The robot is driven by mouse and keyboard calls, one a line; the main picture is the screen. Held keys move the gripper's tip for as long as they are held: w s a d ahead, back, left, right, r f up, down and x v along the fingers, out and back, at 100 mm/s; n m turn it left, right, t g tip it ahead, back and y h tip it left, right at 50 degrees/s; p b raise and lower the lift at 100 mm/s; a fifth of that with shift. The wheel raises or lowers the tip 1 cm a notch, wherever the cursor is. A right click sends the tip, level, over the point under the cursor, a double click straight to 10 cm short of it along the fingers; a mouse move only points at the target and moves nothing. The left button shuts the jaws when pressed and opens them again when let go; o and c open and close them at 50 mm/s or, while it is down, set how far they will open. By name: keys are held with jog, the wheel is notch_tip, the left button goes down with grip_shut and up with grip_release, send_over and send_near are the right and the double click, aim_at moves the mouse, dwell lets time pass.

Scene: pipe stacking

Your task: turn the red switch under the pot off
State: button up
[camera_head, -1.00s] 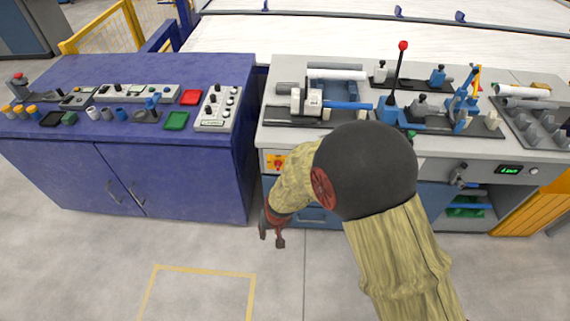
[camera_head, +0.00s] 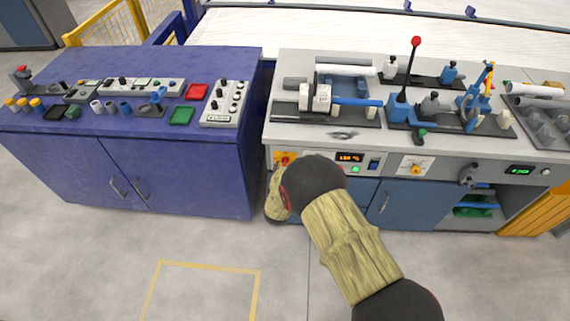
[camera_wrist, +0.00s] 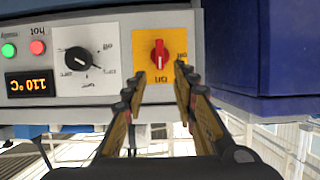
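The red switch (camera_wrist: 160,55) is a rotary knob on a yellow plate, seen upside down in the wrist view. Its handle stands vertical in that picture, its white mark towards the lower label, which seems to read ON; another label is at right. The switch also shows in the head view (camera_head: 284,159), on the bench front just above my arm. My gripper (camera_wrist: 160,82) is open, its fingertips apart on either side below the knob, with nothing seen between them. In the head view my arm hides the gripper. I cannot make out a clear pot above the switch.
A black dial (camera_wrist: 78,59) and an orange display (camera_wrist: 29,84) sit left of the switch in the wrist view. The blue cabinet (camera_head: 190,170) stands close beside it. The grey bench (camera_head: 300,132) carries clamps and pipes. The floor in front is clear.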

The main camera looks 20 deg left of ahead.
jog(key=shift+b+x, duration=0.8)
jog(key=shift+x, duration=2.05)
jog(key=shift+c, duration=1.3)
jog(key=c, duration=0.4)
grip_shut()
